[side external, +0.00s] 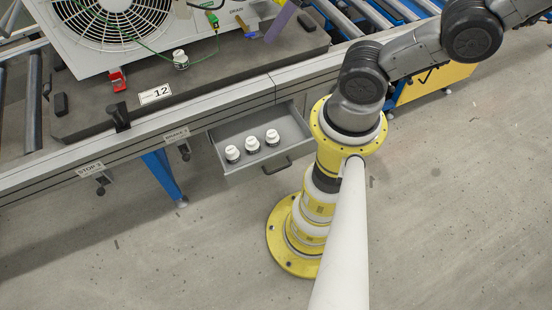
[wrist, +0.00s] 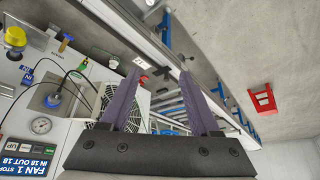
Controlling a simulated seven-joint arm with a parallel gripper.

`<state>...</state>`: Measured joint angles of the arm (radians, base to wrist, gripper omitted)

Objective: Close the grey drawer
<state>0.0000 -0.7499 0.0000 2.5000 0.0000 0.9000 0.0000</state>
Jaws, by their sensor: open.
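The grey drawer (side external: 292,126) is pulled out from under the front edge of the workbench in the side external view. Its dark handle (side external: 277,166) is on its front face. Three white-capped jars (side external: 252,145) stand in a row inside it. My gripper (wrist: 161,75) shows in the wrist view with its two purple fingers spread apart and nothing between them. In the side external view a purple piece that looks like a fingertip shows at the top edge, above the bench, well away from the drawer. I cannot make out the drawer in the wrist view.
A white fan unit (side external: 190,45) stands on the dark bench board (side external: 220,75). A "12" label (side external: 155,94) and small knobs line the bench edge. Blue-framed roller conveyors flank it. The floor (side external: 150,250) before the drawer's left side is clear; a red object (wrist: 262,100) is on the floor.

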